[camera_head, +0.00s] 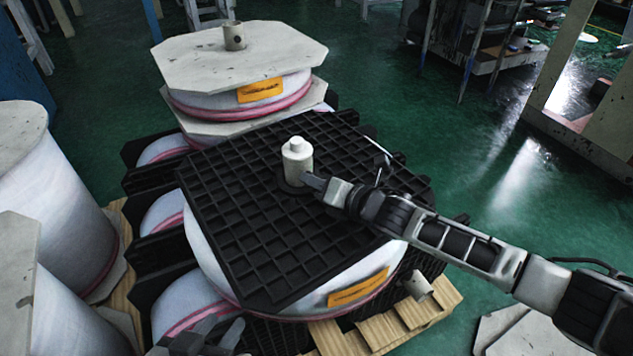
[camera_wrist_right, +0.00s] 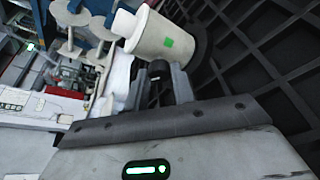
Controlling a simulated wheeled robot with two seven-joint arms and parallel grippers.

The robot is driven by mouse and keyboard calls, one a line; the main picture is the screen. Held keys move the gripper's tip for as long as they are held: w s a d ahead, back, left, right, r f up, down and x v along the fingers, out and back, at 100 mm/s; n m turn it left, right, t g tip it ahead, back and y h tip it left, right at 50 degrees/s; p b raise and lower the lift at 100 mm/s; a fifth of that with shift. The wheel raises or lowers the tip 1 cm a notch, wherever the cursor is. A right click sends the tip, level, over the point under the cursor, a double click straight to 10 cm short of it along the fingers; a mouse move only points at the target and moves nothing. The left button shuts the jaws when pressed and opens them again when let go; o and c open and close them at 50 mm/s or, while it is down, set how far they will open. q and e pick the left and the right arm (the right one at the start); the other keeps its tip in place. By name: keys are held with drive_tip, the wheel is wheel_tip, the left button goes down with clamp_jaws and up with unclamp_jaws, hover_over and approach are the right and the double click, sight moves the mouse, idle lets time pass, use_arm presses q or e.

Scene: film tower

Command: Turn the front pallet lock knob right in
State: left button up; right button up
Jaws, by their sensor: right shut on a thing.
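The front pallet lock knob (camera_head: 297,160) is a pale stepped cylinder standing upright at the middle of the black grid pallet (camera_head: 228,180). My right gripper (camera_head: 314,183) reaches in from the right at the knob's lower side. In the wrist view its fingers (camera_wrist_right: 160,84) are shut at the knob's base; the exact contact is partly hidden. My left gripper (camera_head: 215,335) is at the bottom edge, away from the knob, dark and partly cut off.
Behind stands another wrapped roll stack with a pale board (camera_head: 225,60) and a similar post (camera_head: 235,37). Wrapped film rolls (camera_head: 65,205) stand at the left. A wooden pallet (camera_head: 400,318) lies under the front stack. Green floor (camera_head: 510,200) is open at the right.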

idle(0.4)
drive_tip(key=o, duration=1)
drive_tip(key=p+v, duration=0.1)
drive_tip(key=v, duration=1.5)
